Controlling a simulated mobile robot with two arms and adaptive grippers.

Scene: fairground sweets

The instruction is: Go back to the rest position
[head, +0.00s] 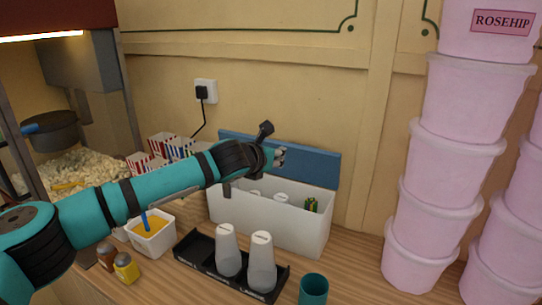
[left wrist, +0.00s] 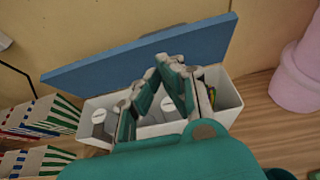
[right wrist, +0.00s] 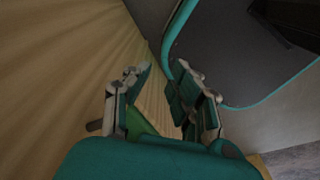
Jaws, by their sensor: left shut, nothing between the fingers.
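My left arm reaches across the head view from the left. Its gripper (head: 279,156) is above a white box (head: 300,228) with a raised blue lid (head: 312,163). In the left wrist view the left fingers (left wrist: 157,78) are shut and empty, over the box's opening, with the blue lid (left wrist: 140,55) behind them. Bottles with white caps (left wrist: 98,116) show inside the box. My right gripper (right wrist: 158,82) shows only in the right wrist view. Its fingers stand apart with nothing visible between them, beside a wood-grain surface (right wrist: 85,60).
A black rack (head: 205,261) with two white-and-grey shakers, a teal cup (head: 313,289) and small jars (head: 126,268) stand in front. A white tub (head: 152,238) is under the left arm. Stacked pink tubs (head: 440,170) rise at right. Striped popcorn boxes (head: 180,147) stand behind the arm.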

